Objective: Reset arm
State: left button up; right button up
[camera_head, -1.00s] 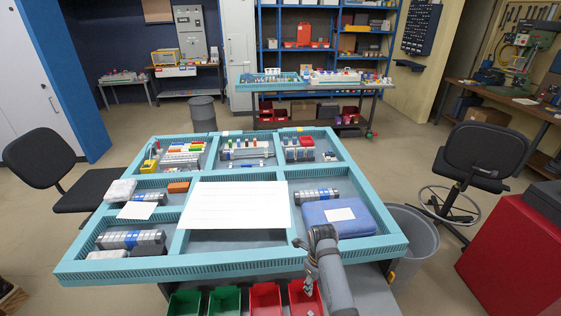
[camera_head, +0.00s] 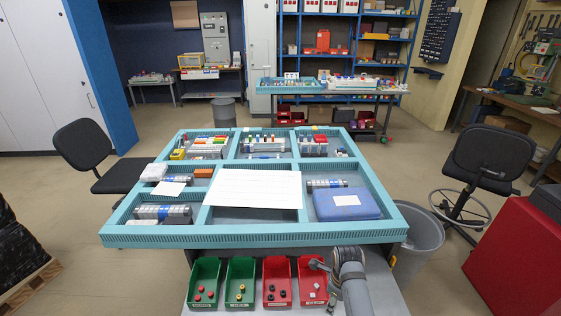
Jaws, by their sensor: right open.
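My right arm comes up from the bottom edge in the head view, in front of the teal-framed table (camera_head: 250,236). Its gripper (camera_head: 331,303) points down at the front of the table, beside the rightmost red bin (camera_head: 312,284). The gripper is small in the picture and appears empty, with its jaws open. The forearm covers part of the area right of that bin. My left arm and gripper are not in view.
Two green bins (camera_head: 240,285) and two red bins with small parts sit below the table's front edge. On the table are a blue case (camera_head: 346,204), a white sheet (camera_head: 254,188) and socket modules. A grey trash can (camera_head: 420,236) stands at right.

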jog(key=s+d+r+n+t, duration=0.2)
jog(key=s+d+r+n, duration=0.2)
jog(key=s+n, duration=0.7)
jog(key=s+d+r+n+t, duration=0.1)
jog(key=s+d+r+n, duration=0.45)
jog(key=n, duration=1.05)
jog(key=s+f+g+h+b, duration=0.1)
jog(key=s+f, duration=0.1)
jog(key=f, duration=1.3)
jog(key=s+f+b, duration=0.1)
jog(key=s+f, duration=0.1)
jog(key=f, duration=1.3)
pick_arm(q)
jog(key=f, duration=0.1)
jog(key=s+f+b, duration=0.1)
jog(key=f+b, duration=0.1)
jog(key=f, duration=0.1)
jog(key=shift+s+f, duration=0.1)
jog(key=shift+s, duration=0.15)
pick_arm(e)
jog(key=s+d+f+m+g, duration=0.1)
jog(key=s+f, duration=1.7)
jog(key=shift+d+f, duration=0.2)
jog(key=shift+d, duration=0.15)
jog(key=shift+s, duration=0.1)
